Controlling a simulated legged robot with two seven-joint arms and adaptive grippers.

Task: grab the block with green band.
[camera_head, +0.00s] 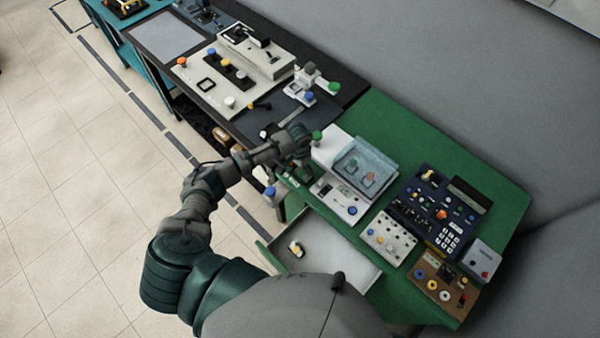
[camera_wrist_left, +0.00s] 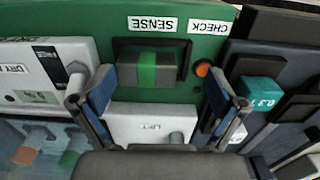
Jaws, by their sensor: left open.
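The block with the green band (camera_wrist_left: 168,72) is dark grey with a bright green stripe across its middle. In the left wrist view it sits in a dark recess in a green panel, below the labels "SENSE" and "CHECK". My left gripper (camera_wrist_left: 160,92) is open, its blue-padded fingers spread to either side of the block's line, with nothing between them. In the head view my left gripper (camera_head: 302,146) is at the left end of the green table; it and my arm hide the block there. My right gripper is not in view.
In the left wrist view, an orange button (camera_wrist_left: 203,69) is right of the block and a white "LIFT" box (camera_wrist_left: 150,122) is below it. In the head view, a clear-covered box (camera_head: 364,165), a dark keypad panel (camera_head: 435,212) and an open drawer (camera_head: 340,252) are nearby.

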